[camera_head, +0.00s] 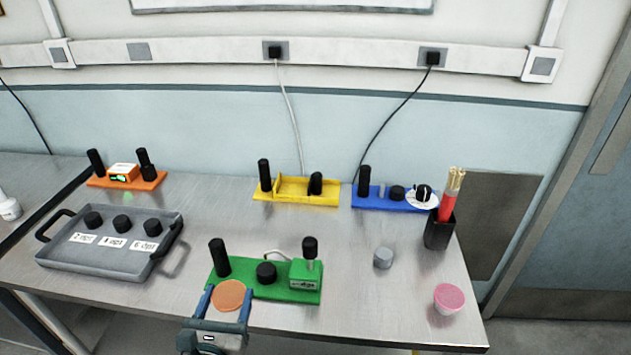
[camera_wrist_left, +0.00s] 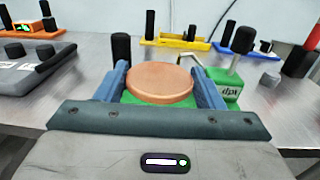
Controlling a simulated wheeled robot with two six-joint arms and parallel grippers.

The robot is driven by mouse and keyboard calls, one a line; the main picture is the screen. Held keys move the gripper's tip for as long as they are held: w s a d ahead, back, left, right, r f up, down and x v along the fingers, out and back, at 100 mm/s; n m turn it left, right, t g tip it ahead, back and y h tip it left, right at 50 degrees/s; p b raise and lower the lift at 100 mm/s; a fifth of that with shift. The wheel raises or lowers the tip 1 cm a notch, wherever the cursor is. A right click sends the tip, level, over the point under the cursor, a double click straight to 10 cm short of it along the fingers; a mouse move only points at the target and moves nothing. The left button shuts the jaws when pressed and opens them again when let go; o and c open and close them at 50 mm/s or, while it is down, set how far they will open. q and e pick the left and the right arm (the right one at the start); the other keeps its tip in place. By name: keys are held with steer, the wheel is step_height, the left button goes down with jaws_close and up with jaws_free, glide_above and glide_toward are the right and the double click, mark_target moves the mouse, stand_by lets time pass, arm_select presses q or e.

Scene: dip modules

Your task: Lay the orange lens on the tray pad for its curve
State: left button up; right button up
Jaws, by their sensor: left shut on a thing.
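The orange lens (camera_head: 229,295) is a flat round disc held between the fingers of my left gripper (camera_head: 230,298). In the left wrist view the lens (camera_wrist_left: 160,84) lies level between the two blue fingers. It is over the front left edge of the green module (camera_head: 290,293), and I cannot tell how high above it. The grey tray (camera_head: 65,267) stands at the left with several black round pads (camera_head: 122,223) in a row. White labels in front of them read 2, 4 and 6 dpt. My right gripper is not in view.
An orange module (camera_head: 128,181), a yellow module (camera_head: 290,197) and a blue module (camera_head: 385,204) stand along the back. A black cup (camera_head: 438,232) of sticks, a grey cylinder (camera_head: 383,258) and a pink-topped tub (camera_head: 448,298) are at the right. Bare table lies between tray and green module.

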mark_target(264, 272)
arm_select(q)
steer(key=shift+s+d+f+m+h+p, duration=0.25)
steer(key=shift+s+d+m+h+p, duration=0.15)
steer(key=shift+s+d, duration=0.2)
steer(key=shift+s+d+f+m+h+p, duration=0.25)
steer(key=shift+s+d+h+p, duration=0.1)
steer(key=shift+s+d+h, duration=0.25)
steer(key=shift+s+d+f+m+h+p, duration=0.25)
steer(key=shift+s+d+h+p, duration=0.2)
steer(key=shift+d, duration=0.2)
steer(key=w+p, duration=0.1)
steer(key=w, duration=0.3)
steer(key=w+f, duration=0.1)
steer(key=w, duration=0.4)
steer(key=w+p, duration=0.1)
steer(key=w, duration=0.3)
steer(key=shift+w+d+f+p, duration=0.1)
steer(key=shift+w+f+p, duration=0.05)
steer(key=shift+w+p, duration=0.2)
steer(key=shift+w, duration=0.75)
steer(key=f+b, duration=0.3)
steer(key=shift+w, duration=0.4)
steer(key=shift+f, duration=0.15)
